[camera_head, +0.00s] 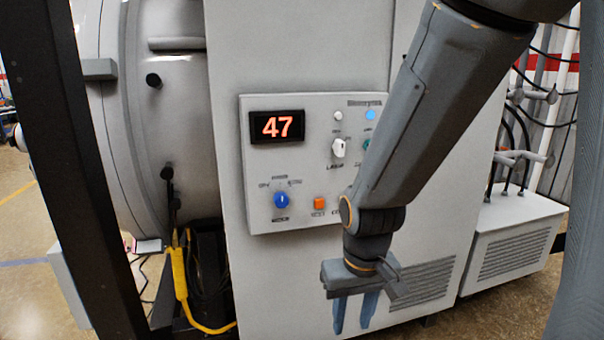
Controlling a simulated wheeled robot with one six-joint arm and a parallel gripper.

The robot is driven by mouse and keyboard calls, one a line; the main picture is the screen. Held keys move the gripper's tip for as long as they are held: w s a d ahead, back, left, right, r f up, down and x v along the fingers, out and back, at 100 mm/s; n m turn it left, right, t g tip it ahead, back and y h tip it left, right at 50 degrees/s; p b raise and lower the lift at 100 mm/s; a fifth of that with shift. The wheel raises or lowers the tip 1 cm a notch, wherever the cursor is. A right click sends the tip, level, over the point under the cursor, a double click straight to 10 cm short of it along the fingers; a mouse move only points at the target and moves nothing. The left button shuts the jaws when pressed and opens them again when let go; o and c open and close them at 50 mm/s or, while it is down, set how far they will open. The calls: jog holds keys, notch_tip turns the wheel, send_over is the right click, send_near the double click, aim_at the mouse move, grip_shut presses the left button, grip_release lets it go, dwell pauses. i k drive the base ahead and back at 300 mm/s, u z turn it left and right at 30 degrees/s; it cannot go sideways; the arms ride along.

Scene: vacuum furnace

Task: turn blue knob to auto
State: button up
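The blue knob (281,200) is at the lower left of the grey control panel (302,232), below the red display. Its white pointer mark looks close to upright, and the small labels around it are too blurred to read surely. My gripper (352,330) hangs below and to the right of the panel, fingers pointing down. Its two blue fingers are apart with nothing between them. It is clear of the knob. My arm hides the right part of the panel.
The display (277,127) reads 47. A white knob (339,148), an orange button (319,203) and a lit blue lamp (371,115) are also on the panel. A dark post (62,150) stands at left, with a yellow cable (180,275) near the floor. The space before the blue knob is clear.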

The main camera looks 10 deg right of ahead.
aim_at(281, 199)
jog(key=z, duration=1.9)
jog(key=k, duration=1.05)
jog(key=u, duration=1.95)
jog(key=i, duration=0.5)
